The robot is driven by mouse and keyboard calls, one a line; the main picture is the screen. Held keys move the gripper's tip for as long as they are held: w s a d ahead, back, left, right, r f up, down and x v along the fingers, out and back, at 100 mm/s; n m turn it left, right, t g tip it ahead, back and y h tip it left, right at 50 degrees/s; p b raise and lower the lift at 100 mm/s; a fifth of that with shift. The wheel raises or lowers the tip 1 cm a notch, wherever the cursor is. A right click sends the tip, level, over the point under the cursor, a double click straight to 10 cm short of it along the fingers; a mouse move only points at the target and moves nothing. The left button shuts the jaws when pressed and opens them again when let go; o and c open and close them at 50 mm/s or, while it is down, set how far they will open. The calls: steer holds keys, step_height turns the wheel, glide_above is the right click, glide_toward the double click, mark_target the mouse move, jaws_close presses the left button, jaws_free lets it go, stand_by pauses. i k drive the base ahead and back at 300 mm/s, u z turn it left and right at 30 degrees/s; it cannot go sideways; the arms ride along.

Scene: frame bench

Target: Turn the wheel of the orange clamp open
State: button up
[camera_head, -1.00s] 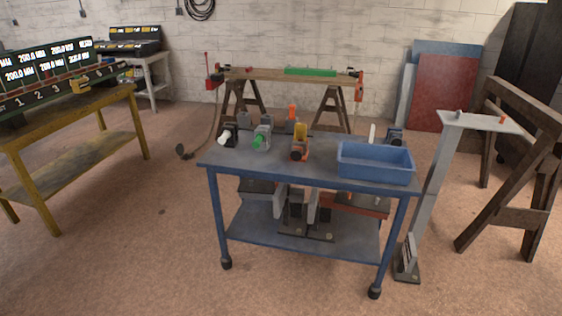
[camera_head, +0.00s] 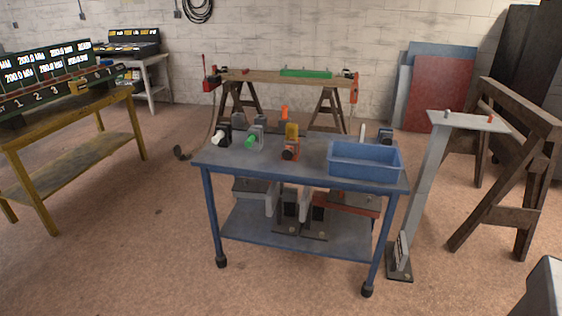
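The wooden bench on trestles (camera_head: 262,77) stands at the back against the wall. An orange-red clamp-like device (camera_head: 354,88) sits at its right end, and a red one (camera_head: 209,82) at its left end. On the blue cart (camera_head: 262,172) stands an orange device with a yellow top and a dark round front (camera_head: 291,143). The view is too small to tell which is the orange clamp, or to show a wheel clearly. My gripper is not in view. A pale grey part, likely of my arm, shows at the lower right corner.
The cart also carries a blue bin (camera_head: 365,161), a white-ended tool (camera_head: 221,137) and a green-ended tool (camera_head: 252,140). A grey stand (camera_head: 425,180) and a wooden trestle (camera_head: 500,190) are on the right. A yellow bench (camera_head: 85,150) is left. Floor between is clear.

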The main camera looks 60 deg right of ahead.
mark_target(287, 153)
steer(key=z, duration=0.05)
steer(key=i, duration=1)
steer(key=u, duration=0.15)
steer(key=k, duration=0.95)
steer(key=z, duration=0.15)
steer(key=i, duration=0.65)
